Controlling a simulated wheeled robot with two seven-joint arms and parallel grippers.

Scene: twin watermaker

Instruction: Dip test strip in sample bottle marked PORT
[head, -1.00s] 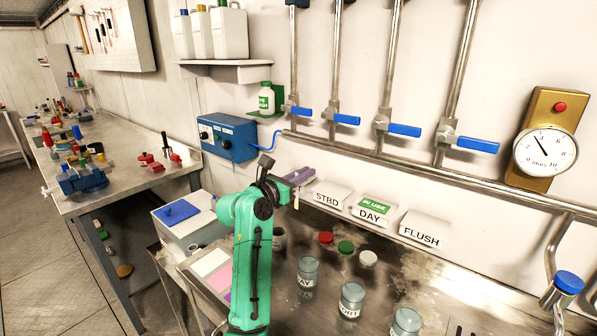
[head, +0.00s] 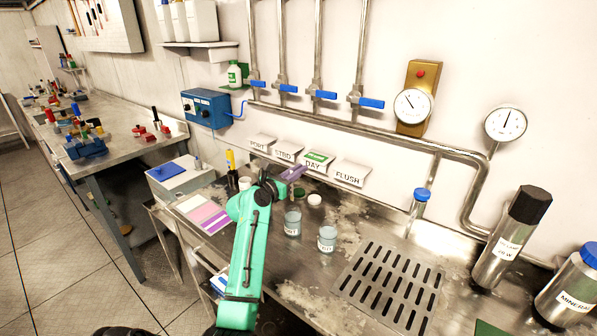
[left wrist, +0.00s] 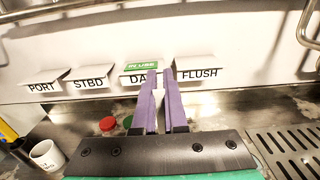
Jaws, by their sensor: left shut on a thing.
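My left gripper (head: 293,173) is in front of the label cards at the back of the steel bench, its purple fingers closed together. In the left wrist view the fingers (left wrist: 160,95) are close together with a thin pale sliver between them, apparently the test strip, hard to make out. The bottle whose label reads as PORT (head: 292,222) stands upright and uncapped right of my left arm, nearer than the gripper. Another bottle (head: 327,238) stands to its right, label not readable. The third bottle is not visible. My right gripper is out of view.
Wall cards read PORT (left wrist: 42,87), STBD (left wrist: 89,84), DAY (left wrist: 136,82) and FLUSH (left wrist: 200,77). Red (left wrist: 106,124) and white (head: 315,199) caps lie on the bench. A mug (left wrist: 47,156) stands left. A slotted drain (head: 388,285) and metal flasks are to the right.

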